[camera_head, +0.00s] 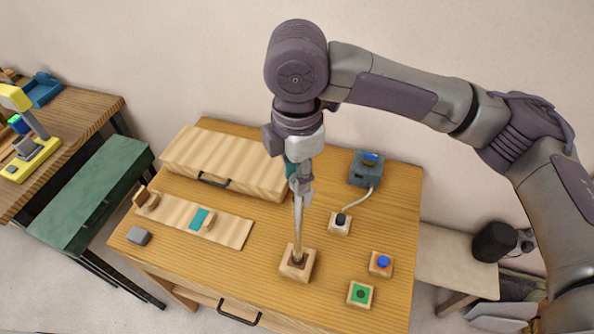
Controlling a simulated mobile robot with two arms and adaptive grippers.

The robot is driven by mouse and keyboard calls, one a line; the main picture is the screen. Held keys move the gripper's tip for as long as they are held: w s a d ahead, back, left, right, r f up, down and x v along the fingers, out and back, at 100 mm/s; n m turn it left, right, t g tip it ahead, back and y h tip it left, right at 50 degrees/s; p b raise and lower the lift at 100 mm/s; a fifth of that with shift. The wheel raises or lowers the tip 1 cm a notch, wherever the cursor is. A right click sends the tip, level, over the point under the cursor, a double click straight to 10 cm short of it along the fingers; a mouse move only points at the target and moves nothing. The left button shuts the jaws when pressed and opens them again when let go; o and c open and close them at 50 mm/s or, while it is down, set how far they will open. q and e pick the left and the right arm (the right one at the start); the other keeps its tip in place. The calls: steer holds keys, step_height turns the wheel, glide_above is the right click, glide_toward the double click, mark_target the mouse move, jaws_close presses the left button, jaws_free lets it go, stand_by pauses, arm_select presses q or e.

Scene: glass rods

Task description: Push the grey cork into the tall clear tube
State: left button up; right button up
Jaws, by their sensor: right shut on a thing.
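The tall clear tube (298,222) stands nearly upright, its lower end in a square wooden block (300,272) near the table's front middle. My right gripper (301,186) points down at the top of the tube. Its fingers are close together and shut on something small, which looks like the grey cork. The fingers hide most of it, and I cannot tell how it sits against the tube's mouth. My left gripper is not in view.
A pale wooden box (225,163) with a black handle lies behind left. A sliding board (232,232) and a grey block (138,236) are at left. A corded blue-grey box (366,167), blue button (382,263) and green button (360,294) are at right.

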steer(key=o, duration=0.5)
steer(key=shift+r, duration=5.5)
